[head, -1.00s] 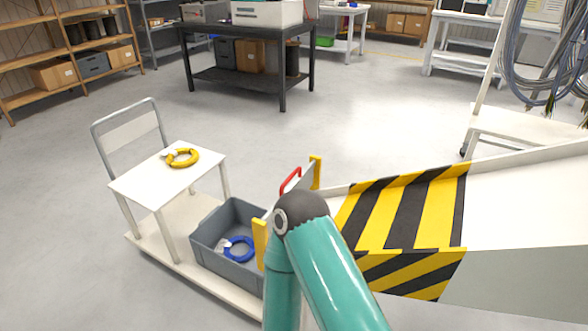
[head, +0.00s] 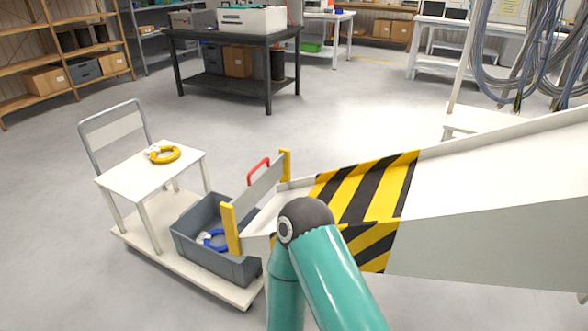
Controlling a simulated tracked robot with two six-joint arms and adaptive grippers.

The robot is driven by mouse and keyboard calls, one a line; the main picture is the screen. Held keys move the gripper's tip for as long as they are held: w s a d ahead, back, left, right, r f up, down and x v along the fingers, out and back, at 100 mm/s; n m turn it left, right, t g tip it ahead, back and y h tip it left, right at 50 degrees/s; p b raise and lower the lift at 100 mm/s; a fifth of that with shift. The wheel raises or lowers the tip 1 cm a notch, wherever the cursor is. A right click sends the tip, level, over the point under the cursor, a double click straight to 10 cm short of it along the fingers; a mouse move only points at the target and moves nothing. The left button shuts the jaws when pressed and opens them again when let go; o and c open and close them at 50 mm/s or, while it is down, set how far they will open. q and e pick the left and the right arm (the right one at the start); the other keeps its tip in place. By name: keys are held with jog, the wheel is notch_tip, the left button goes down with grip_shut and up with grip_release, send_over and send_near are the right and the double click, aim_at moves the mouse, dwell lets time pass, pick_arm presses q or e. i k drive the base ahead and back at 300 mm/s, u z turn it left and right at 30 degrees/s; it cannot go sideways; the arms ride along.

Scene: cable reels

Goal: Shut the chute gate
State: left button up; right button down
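The chute gate (head: 260,194) is a pale panel between two yellow posts at the low left end of the white chute (head: 490,170). A red handle (head: 258,171) stands on its far side near the top. I cannot tell whether the panel touches the chute floor. Black and yellow stripes (head: 364,190) mark the chute behind the gate. One of my teal arms (head: 305,217) is bent just in front of the chute's low end and hides part of it. Neither gripper is in view.
A grey bin (head: 188,245) with a blue ring (head: 215,240) in it stands below the gate on a cart (head: 128,237). A yellow ring (head: 164,155) lies on the cart's upper shelf (head: 120,180). A dark workbench (head: 235,38) stands behind. Open floor lies between.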

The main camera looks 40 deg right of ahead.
aim_at(256, 189)
jog(key=k, duration=0.85)
jog(key=z, duration=0.65)
jog(key=i, duration=1)
